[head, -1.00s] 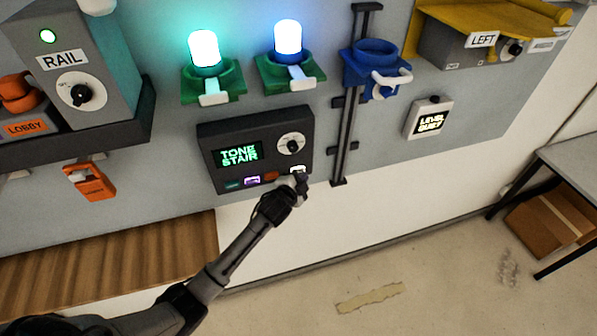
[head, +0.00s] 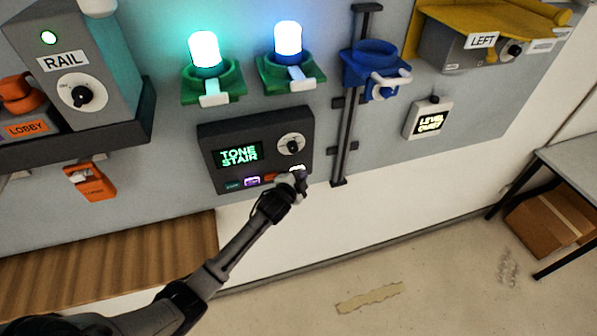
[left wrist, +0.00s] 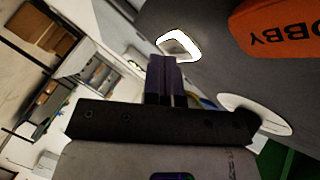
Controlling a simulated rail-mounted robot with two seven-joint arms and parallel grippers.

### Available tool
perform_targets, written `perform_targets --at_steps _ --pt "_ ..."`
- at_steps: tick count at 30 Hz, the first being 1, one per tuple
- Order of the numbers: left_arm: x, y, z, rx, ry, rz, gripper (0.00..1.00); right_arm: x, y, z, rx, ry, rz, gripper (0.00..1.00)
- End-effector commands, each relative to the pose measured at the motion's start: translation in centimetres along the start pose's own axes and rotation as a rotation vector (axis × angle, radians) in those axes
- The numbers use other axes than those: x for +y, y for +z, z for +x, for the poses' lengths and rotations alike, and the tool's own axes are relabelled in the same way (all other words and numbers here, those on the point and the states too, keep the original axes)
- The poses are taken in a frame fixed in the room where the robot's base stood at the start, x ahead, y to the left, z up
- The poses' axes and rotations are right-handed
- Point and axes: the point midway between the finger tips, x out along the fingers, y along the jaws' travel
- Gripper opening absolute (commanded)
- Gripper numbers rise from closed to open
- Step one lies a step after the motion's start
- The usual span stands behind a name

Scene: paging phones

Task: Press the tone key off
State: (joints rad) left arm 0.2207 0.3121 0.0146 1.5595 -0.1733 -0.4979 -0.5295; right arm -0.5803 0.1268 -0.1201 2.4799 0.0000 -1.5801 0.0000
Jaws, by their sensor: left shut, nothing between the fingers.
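A dark panel (head: 215,165) on the wall has a lit display (head: 239,156) reading "TONE STAIR", a round dial (head: 292,145) and a row of keys along its lower edge. My left gripper (head: 299,180) is shut and empty at the right end of that row, partly covering a white-lit key (head: 297,169). In the left wrist view the shut fingers (left wrist: 164,62) are close below this white-rimmed key (left wrist: 180,45); I cannot tell whether they touch it. Its label is not readable. An orange key (left wrist: 285,30) marked "LOBBY" is beside it. My right gripper is not in view.
Two lit lamps (head: 204,50) (head: 288,42) sit in green holders above the panel. A black vertical rail (head: 346,140) with a blue cup holder (head: 372,65) stands right of it. Below the gripper is open wall and floor.

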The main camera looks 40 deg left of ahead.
Motion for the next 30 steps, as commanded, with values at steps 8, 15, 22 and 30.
perform_targets --at_steps 8,15,22,30 --pt "0.0 0.0 0.0 0.000 -0.001 0.000 0.00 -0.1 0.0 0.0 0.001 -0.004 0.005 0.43" --pt "0.2 -0.3 -0.4 0.000 0.000 0.000 0.00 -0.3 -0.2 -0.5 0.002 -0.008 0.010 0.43" --pt "0.4 -0.4 -0.6 0.000 -0.001 0.000 0.00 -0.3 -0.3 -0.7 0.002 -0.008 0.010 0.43" --pt "0.6 -0.7 -1.0 0.000 0.000 0.000 0.00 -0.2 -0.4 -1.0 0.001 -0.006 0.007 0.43"
